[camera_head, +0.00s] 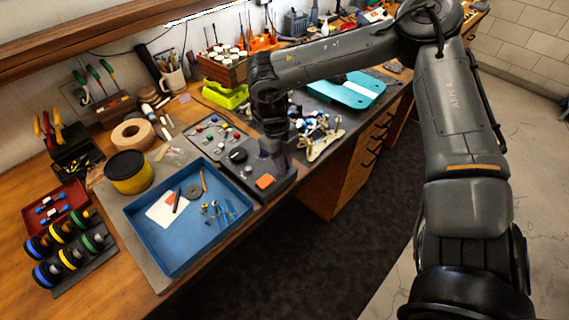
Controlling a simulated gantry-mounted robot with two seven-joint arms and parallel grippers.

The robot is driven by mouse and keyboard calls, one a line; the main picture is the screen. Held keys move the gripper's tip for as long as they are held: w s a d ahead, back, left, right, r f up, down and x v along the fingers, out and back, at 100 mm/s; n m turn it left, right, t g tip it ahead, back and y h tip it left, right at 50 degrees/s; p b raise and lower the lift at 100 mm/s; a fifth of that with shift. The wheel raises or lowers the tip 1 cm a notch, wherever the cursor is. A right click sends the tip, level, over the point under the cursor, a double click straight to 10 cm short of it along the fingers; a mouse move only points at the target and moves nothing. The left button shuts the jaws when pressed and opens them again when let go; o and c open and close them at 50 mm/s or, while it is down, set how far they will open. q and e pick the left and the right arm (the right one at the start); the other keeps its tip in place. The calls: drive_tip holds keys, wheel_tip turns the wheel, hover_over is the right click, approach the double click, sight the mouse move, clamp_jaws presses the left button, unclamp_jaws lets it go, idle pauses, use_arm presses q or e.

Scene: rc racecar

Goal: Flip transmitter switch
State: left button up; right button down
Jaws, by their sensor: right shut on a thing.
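A flat dark box (249,189) with a black round knob (238,156) and an orange patch (265,181) lies near the bench's front edge; it looks like the transmitter. My right gripper (281,162) reaches down from above to the far right part of this box. It is shut on a part of the transmitter there; the fingertips and the switch itself are too small and dark to make out. My left gripper is out of view.
A blue tray (190,246) with small parts lies just left of the box. A grey panel with small knobs (213,135) is behind it. Loose parts (318,129) and a teal case (350,88) are to the right. The bench edge is close in front.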

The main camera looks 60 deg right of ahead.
drive_tip(key=shift+w+d+g+y, duration=0.1)
drive_tip(key=shift+w+g+y, duration=0.2)
drive_tip(key=shift+g, duration=0.8)
drive_tip(key=c, duration=1.1)
unclamp_jaws()
drive_tip(key=p+v, duration=0.1)
drive_tip(key=v, duration=1)
